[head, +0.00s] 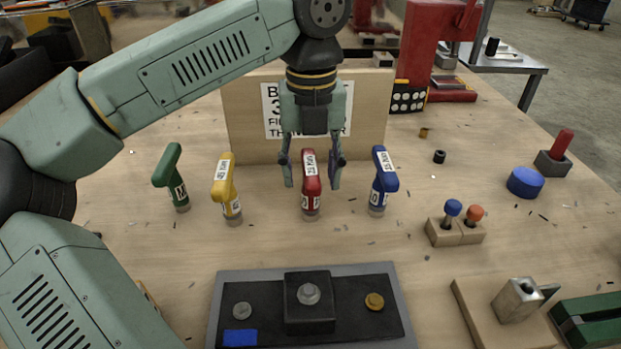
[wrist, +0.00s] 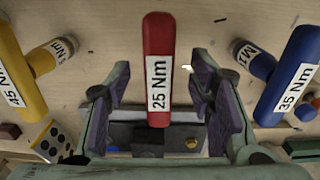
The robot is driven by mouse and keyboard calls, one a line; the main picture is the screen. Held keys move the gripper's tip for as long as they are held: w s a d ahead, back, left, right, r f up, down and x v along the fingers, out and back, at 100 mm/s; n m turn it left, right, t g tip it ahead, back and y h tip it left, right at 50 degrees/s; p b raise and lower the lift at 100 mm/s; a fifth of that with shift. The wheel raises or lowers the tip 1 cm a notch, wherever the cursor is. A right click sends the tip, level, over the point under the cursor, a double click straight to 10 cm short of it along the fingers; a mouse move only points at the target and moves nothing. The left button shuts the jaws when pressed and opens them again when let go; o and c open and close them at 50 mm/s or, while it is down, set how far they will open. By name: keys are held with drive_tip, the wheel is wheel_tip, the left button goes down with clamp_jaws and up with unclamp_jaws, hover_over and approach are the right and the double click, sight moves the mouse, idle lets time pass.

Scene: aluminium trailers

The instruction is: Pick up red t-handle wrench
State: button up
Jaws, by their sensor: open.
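The red t-handle wrench (head: 311,188) stands upright on the wooden table, between a yellow and a blue t-handle wrench. In the wrist view its red handle (wrist: 158,50) bears a "25 Nm" label and lies lengthwise between my fingers. My gripper (head: 313,180) is above and around the red handle in the head view, pointing down, with one finger on each side. In the wrist view my gripper (wrist: 166,80) is open, with a gap between each purple-padded finger and the handle. The wrench's lower shaft is hidden under its handle in the wrist view.
The yellow wrench (head: 226,188) and green wrench (head: 173,178) stand to the left, the blue wrench (head: 382,180) close on the right. A wooden board (head: 240,120) stands behind. A black fixture on a grey plate (head: 215,310) lies in front.

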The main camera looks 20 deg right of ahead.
drive_tip(key=shift+f, duration=1.6)
drive_tip(key=shift+c, duration=0.2)
clamp_jaws()
